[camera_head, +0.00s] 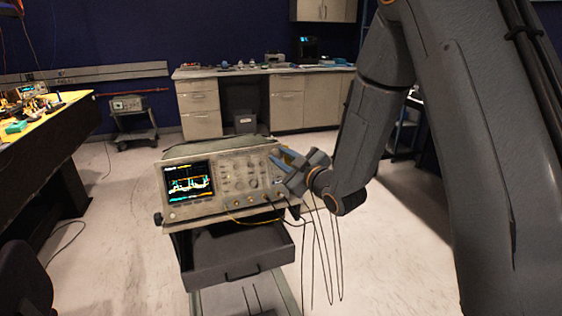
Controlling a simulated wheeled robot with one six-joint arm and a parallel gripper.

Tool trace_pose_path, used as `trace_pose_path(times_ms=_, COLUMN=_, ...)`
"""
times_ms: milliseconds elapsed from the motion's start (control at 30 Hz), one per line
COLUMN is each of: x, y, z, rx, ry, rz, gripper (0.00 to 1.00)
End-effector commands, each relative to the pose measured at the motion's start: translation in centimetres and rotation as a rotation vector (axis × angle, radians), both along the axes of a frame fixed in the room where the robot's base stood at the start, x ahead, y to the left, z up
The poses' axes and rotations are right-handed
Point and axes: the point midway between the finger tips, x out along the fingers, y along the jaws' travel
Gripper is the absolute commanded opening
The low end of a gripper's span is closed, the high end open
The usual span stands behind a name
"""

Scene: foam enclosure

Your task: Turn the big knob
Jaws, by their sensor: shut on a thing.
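An oscilloscope (222,183) with a lit screen (188,181) stands on a cart in the middle of the head view. Small knobs and buttons cover its front panel. My gripper (278,163) is at the upper right of that panel, its fingers pointing left at the oscilloscope. It is shut on a knob at that end of the panel. The fingers hide most of the knob, so its turn angle cannot be seen.
Cables (320,250) hang from the panel's right side. The cart's drawer (238,256) is below the oscilloscope. A cluttered workbench (45,125) stands at the left, and cabinets (300,102) line the back wall. Open floor (120,255) lies left of the cart.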

Motion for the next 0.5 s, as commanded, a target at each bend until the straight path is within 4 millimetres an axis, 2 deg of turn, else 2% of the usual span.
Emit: trace_pose_path(times_ms=500, x=0.08, y=-0.09, z=0.09, rx=-0.093, ry=-0.034, rz=0.044, gripper=0.00)
